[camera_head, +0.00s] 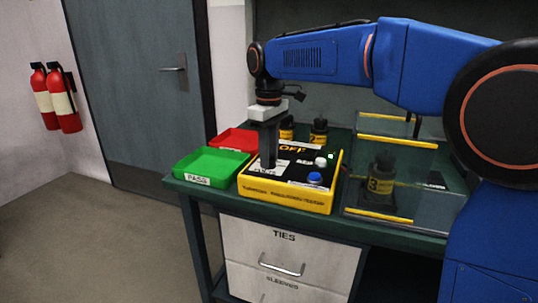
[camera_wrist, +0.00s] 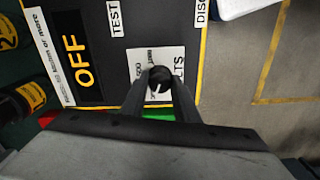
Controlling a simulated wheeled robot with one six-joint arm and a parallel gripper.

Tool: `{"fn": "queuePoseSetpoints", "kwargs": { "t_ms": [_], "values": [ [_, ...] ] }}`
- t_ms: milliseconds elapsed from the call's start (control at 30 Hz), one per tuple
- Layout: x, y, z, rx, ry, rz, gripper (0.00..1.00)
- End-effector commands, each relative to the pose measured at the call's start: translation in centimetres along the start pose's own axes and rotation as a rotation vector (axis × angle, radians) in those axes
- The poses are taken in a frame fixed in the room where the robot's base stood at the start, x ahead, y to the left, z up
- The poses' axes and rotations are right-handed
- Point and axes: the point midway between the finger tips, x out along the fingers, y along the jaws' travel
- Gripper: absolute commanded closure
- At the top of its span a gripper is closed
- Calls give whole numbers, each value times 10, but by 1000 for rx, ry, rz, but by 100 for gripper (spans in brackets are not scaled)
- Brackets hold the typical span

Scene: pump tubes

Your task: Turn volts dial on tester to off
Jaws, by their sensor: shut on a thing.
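The tester (camera_head: 285,204) is a yellow box with a black top on the green bench. Its display (camera_head: 292,149) shows OFF in orange, and the display also shows in the wrist view (camera_wrist: 83,61). The volts dial (camera_wrist: 160,74) is a round black knob on a white printed label, with a white mark toward the bottom of the wrist picture. My gripper (camera_wrist: 160,82) points down with its two fingers closed around the dial. In the head view my gripper (camera_head: 268,162) stands over the tester's left part and hides the dial. Part of the VOLTS label is covered.
A green tray (camera_head: 211,164) and a red tray (camera_head: 235,139) stand left of the tester. A white button (camera_head: 321,162), a blue button (camera_head: 314,177) and a lit green lamp (camera_head: 331,155) are on its right. A clear case (camera_head: 376,221) holds a black pump at right.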

Motion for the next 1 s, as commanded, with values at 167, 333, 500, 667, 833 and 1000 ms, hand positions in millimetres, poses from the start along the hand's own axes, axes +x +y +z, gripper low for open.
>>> {"fn": "queuePoseSetpoints", "kwargs": {
  "t_ms": [167, 333, 500, 667, 833, 1000],
  "values": [
    [0, 0, 0, -8, 1, 1, 95],
    [0, 0, 0, -8, 1, 1, 95],
    [0, 0, 0, -8, 1, 1, 56],
    [0, 0, 0, -7, 0, 1, 54],
    [-1, 0, 0, -7, 0, 1, 54],
    [-15, 0, 0, -7, 2, 1, 54]
  ]
}}
